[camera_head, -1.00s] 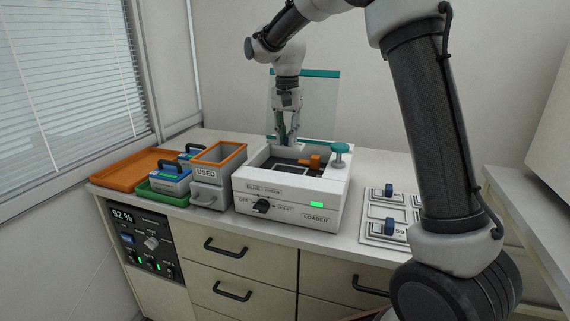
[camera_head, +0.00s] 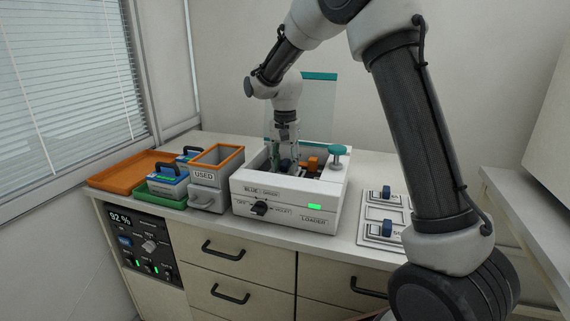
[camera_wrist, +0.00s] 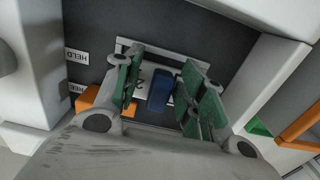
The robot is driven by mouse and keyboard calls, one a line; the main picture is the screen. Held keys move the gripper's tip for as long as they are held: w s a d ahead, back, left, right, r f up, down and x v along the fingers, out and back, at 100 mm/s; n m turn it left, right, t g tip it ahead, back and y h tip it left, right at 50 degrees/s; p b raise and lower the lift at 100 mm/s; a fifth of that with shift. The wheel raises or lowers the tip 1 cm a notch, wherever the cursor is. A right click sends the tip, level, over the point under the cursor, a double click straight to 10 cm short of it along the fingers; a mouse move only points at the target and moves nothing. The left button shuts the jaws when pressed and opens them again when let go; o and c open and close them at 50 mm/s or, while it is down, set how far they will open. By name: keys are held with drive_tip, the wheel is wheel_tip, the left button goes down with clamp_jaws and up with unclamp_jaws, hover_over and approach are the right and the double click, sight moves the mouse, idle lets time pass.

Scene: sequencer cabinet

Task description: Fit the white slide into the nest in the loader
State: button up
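The white slide (camera_wrist: 143,86) lies under my gripper, partly hidden, with a dark blue handle (camera_wrist: 160,90) on top. My gripper (camera_wrist: 165,98) has one green-padded finger on each side of the handle; a gap shows on the left. In the head view my gripper (camera_head: 285,160) reaches down into the loader (camera_head: 285,200). The nest's white edging (camera_wrist: 150,46) shows beyond the slide. The fingers hide most of the nest, so I cannot tell whether the slide is fully seated.
An orange block (camera_head: 310,162) and a teal-topped knob (camera_head: 338,150) stand at the loader's right. The USED bin (camera_head: 218,165) stands to its left, beside blue-and-green boxes and an orange tray (camera_head: 130,167). Blue-handled pieces (camera_head: 386,228) lie on a panel at right. A clear teal-edged lid stands behind.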

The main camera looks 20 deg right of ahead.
sight(285, 164)
wheel_tip(285, 164, up, 12)
drive_tip(key=s+d+r+n+t, duration=0.1)
drive_tip(key=s+d+r, duration=0.3)
drive_tip(key=s, duration=0.1)
drive_tip(key=s+d+f+n+t, duration=0.1)
drive_tip(key=s+d+n, duration=0.1)
drive_tip(key=s, duration=0.7)
drive_tip(key=s+d+f+n+t, duration=0.1)
drive_tip(key=s+d, duration=0.4)
drive_tip(key=s, duration=0.5)
drive_tip(key=s+d+f+n+t, duration=0.1)
drive_tip(key=s+d, duration=0.3)
drive_tip(key=s, duration=0.6)
drive_tip(key=shift+f+n+t, duration=0.3)
drive_tip(key=shift+f+n, duration=0.15)
drive_tip(key=shift+n, duration=0.45)
